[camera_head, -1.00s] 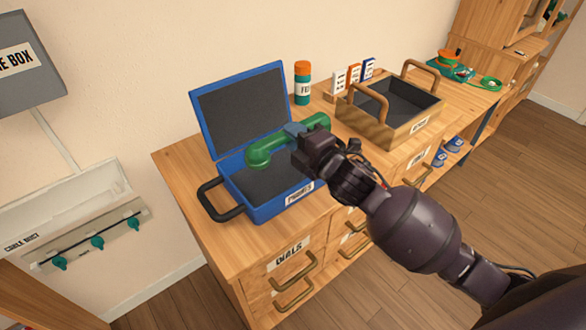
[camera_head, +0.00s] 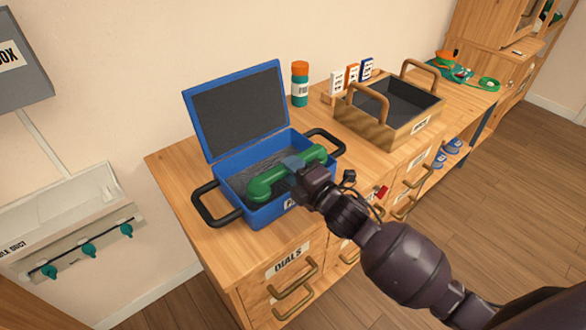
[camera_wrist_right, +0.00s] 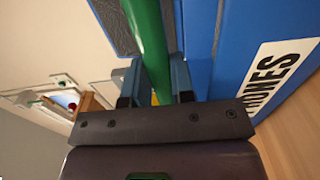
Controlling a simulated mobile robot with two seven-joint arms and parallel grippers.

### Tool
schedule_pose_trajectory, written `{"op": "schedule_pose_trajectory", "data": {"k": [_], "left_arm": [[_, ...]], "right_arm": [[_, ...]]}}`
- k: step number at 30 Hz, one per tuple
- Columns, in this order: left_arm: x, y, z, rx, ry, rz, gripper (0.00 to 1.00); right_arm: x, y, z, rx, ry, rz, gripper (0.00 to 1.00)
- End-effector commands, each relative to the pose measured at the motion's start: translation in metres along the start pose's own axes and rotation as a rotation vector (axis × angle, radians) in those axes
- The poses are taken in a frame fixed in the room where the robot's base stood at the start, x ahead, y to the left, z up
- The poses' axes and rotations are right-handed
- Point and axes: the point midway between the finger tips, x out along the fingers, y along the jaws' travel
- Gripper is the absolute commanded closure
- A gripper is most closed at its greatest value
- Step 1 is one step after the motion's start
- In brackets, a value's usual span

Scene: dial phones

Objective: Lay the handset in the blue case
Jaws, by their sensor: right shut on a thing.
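The green handset (camera_head: 265,186) is in my right gripper (camera_head: 294,165), which is shut on the middle of its handle. In the head view the handset lies across the open blue case (camera_head: 258,213), over its grey lined inside; I cannot tell whether it touches the lining. The case's lid (camera_head: 238,108) stands open at the back. In the right wrist view the green handle (camera_wrist_right: 147,40) runs between the two fingers (camera_wrist_right: 157,85), beside the case's blue wall (camera_wrist_right: 240,60) with its label. My left gripper is not in view.
The case stands on a wooden cabinet top (camera_head: 175,165) with black handles at its sides. A wooden tray (camera_head: 400,128) with two handles stands to the right. An orange-topped canister (camera_head: 300,84) and small labelled boxes (camera_head: 352,76) stand behind. Bare top shows at left.

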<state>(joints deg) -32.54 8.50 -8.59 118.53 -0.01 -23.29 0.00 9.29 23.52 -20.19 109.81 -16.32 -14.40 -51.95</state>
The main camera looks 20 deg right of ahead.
Motion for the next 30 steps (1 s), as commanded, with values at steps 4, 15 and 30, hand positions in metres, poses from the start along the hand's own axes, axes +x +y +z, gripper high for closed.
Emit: {"op": "schedule_pose_trajectory", "data": {"k": [4,15,30], "left_arm": [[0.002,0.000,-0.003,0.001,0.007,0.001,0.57],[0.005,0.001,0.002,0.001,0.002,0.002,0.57],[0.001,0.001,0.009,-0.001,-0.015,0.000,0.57]], "right_arm": [[0.000,-0.001,0.000,0.000,0.001,0.001,1.00],[0.000,-0.011,0.000,0.001,0.001,0.001,1.00],[-0.001,-0.015,0.000,0.002,0.000,-0.007,0.51]]}}
